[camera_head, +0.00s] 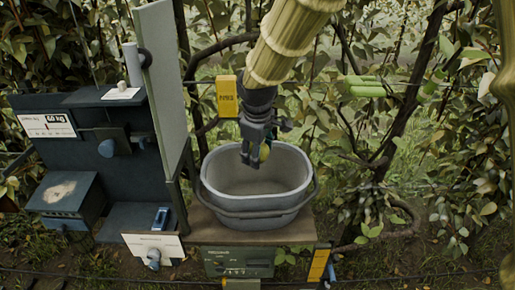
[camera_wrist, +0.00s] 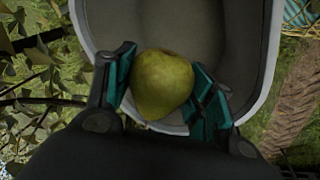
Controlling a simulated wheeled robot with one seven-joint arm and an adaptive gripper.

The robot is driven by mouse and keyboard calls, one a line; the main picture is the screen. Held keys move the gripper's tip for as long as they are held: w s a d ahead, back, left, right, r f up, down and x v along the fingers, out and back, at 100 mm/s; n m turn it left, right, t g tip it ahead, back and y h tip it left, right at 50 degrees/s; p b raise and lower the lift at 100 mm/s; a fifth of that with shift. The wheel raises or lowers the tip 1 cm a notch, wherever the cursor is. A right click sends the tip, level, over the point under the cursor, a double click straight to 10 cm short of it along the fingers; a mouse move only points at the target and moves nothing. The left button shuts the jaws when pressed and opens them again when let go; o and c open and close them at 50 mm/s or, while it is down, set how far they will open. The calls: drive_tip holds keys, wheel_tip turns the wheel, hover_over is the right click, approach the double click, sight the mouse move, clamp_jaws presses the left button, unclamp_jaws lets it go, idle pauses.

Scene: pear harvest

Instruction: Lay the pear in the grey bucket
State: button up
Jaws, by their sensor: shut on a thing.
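The grey bucket (camera_head: 257,205) stands upright on a small wooden platform, and its inside looks empty in the head view. My gripper (camera_head: 256,158) points down over the back part of the bucket's opening. It is shut on the yellow-green pear (camera_wrist: 162,83), which sits between the two teal-padded fingers (camera_wrist: 160,88) in the wrist view. In the head view only a small part of the pear (camera_head: 265,152) shows beside the fingers. The bucket's inner wall and pale rim (camera_wrist: 267,60) lie beyond the pear in the wrist view. I cannot tell how high the pear is above the bucket floor.
A dark cabinet with a tall grey panel (camera_head: 160,85) stands just left of the bucket. A blue object (camera_head: 161,218) lies on its lower shelf. A yellow tag (camera_head: 227,96) hangs behind the bucket. Leafy branches crowd the back and right side.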

drive_tip(key=shift+s+f+b+x, duration=0.15)
drive_tip(key=shift+s+b+x, duration=0.8)
drive_tip(key=shift+x, duration=1.8)
drive_tip(key=shift+s+f+b+x, duration=0.15)
drive_tip(key=shift+s+b+x, duration=0.15)
drive_tip(key=shift+b+x, duration=1.85)
drive_tip(key=shift+s+f+b+x, duration=0.15)
drive_tip(key=shift+s+b+x, duration=0.45)
drive_tip(key=shift+x, duration=2.7)
drive_tip(key=shift+s+f, duration=0.1)
drive_tip(key=shift+f, duration=0.45)
drive_tip(key=o, duration=1.2)
drive_tip(key=shift+c, duration=0.2)
drive_tip(key=v, duration=1.2)
